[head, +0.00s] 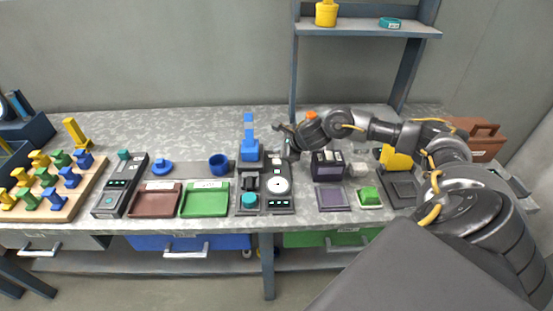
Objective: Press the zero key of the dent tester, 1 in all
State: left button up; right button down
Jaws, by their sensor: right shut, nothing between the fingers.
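A dark device with a round white dial (278,187) stands at the middle of the bench and looks like the dent tester. Its small keys are too small to read, and I cannot tell which is the zero key. My right gripper (288,142) is shut and empty. It is over the back end of this device, with the arm reaching in from the right. I cannot tell whether the fingertips touch it. My left gripper is not in view.
Left of the dial device are a teal-knobbed unit (248,202), a green tray (205,209), a brown tray (156,212) and a grey keyed device (120,187). A blue stand (249,150) rises close behind. A dark box (327,166) stands to the right.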

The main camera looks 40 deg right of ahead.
notch_tip(320, 180, up, 3)
jog(key=shift+f+p, duration=0.2)
jog(key=shift+p, duration=0.4)
jog(key=shift+f, duration=0.1)
